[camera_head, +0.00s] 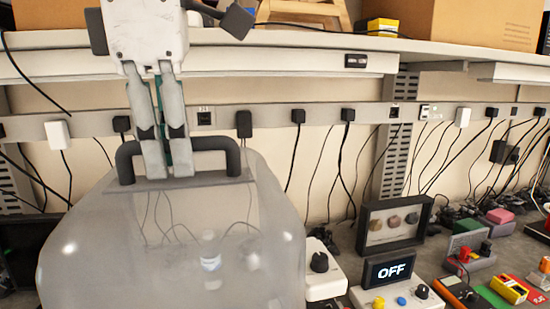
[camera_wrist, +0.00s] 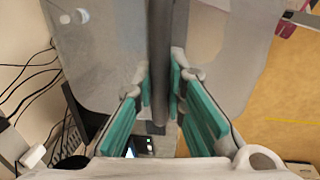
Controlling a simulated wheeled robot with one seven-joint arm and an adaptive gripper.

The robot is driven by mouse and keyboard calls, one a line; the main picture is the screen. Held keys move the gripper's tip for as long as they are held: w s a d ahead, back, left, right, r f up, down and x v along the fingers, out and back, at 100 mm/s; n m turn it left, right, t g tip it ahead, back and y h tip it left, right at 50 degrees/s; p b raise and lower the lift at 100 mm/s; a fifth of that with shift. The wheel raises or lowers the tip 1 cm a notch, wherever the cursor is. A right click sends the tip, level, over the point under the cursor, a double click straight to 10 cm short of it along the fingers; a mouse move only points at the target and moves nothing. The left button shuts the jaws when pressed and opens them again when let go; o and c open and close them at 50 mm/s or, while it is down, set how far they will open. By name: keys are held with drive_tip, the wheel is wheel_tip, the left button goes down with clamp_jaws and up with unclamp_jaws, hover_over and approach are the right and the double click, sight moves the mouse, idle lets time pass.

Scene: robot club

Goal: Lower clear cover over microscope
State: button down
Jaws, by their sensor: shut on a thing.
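The clear cover (camera_head: 110,255) is a large see-through dome with a dark handle (camera_head: 215,143) on its flat top. It fills the lower left of the head view. My gripper (camera_head: 167,165) reaches down from above and is shut on the handle. In the wrist view my gripper's teal-padded fingers (camera_wrist: 160,95) lie on both sides of the handle bar (camera_wrist: 160,40), with the clear cover (camera_wrist: 95,60) around it. A small pale object with a blue mark (camera_head: 210,258) shows through the cover. I cannot make out the microscope for certain, and the cover's lower rim is out of frame.
A white box with a black knob (camera_head: 320,265) stands close to the cover's right side. Farther right are a control box reading OFF (camera_head: 390,270), a framed display (camera_head: 393,222) and several small devices. A shelf (camera_head: 290,40) and cabled wall sockets run behind.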

drive_tip(key=shift+s+r+p, duration=0.1)
drive_tip(key=shift+r+p, duration=0.8)
drive_tip(key=shift+r, duration=1.2)
drive_tip(key=shift+w+d+f+b, duration=0.1)
drive_tip(key=shift+w+d+b, duration=0.1)
drive_tip(key=shift+w+d, duration=0.25)
drive_tip(key=shift+w+d+f+b, duration=0.1)
drive_tip(key=shift+w+d+b, duration=0.1)
drive_tip(key=shift+w, duration=0.3)
drive_tip(key=w+d+b, duration=0.1)
drive_tip(key=w+d, duration=1.7)
drive_tip(key=w, duration=0.2)
drive_tip(key=shift+w, duration=0.35)
drive_tip(key=shift+s, duration=0.1)
drive_tip(key=shift+s+d+f, duration=0.15)
drive_tip(key=shift+s+f, duration=0.05)
drive_tip(key=shift+s, duration=0.25)
drive_tip(key=shift+f, duration=0.35)
